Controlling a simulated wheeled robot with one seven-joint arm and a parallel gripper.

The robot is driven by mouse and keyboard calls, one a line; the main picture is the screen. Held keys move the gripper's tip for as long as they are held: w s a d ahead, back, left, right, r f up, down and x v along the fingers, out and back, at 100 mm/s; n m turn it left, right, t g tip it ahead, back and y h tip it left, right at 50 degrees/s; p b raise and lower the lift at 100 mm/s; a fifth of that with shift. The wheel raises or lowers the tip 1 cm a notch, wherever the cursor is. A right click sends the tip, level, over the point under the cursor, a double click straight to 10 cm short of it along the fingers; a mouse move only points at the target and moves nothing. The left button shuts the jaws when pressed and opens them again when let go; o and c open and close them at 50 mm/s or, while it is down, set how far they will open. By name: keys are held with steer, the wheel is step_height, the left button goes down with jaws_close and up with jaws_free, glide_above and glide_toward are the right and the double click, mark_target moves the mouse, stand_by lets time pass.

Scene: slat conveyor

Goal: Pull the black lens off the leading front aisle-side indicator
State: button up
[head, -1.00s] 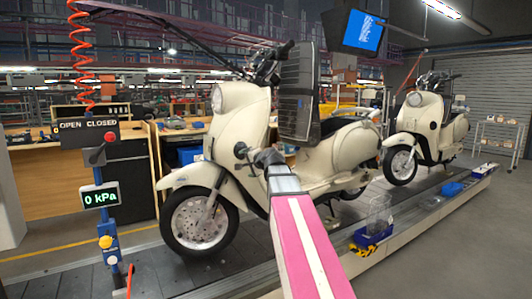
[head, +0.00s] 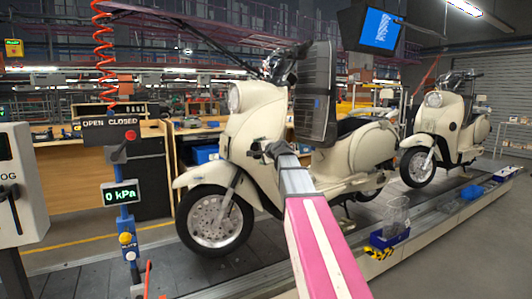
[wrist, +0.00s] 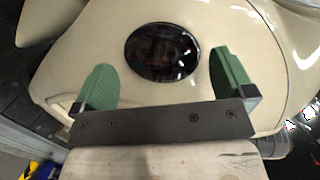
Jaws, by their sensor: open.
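The black lens (wrist: 162,52) is a glossy dark oval on the cream body panel of the leading scooter (head: 247,115). In the wrist view it lies between and a little beyond the two green finger pads of my gripper (wrist: 163,78). The pads stand apart, one to each side, with gaps to the lens and nothing between them. In the head view my gripper (head: 266,150) is at the scooter's front side panel, and it and the arm hide part of the panel there.
A second cream scooter (head: 440,125) stands behind on the same conveyor (head: 420,232). A clear bin (head: 396,215) and a blue box (head: 388,238) sit on its edge. A dark slatted panel (head: 315,95) stands above my gripper. A gauge post (head: 122,195) is at left.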

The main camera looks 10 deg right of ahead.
steer(key=shift+x, duration=1)
steer(key=c, duration=0.8)
steer(key=shift+o, duration=0.3)
steer(key=shift+s+a+r, duration=0.1)
steer(key=shift+s+a, duration=0.15)
steer(key=shift+s, duration=0.55)
steer(key=shift+s+a, duration=0.2)
steer(key=shift+s, duration=0.55)
stand_by(0.7)
steer(key=shift+s+a, duration=0.3)
steer(key=shift+s, duration=0.55)
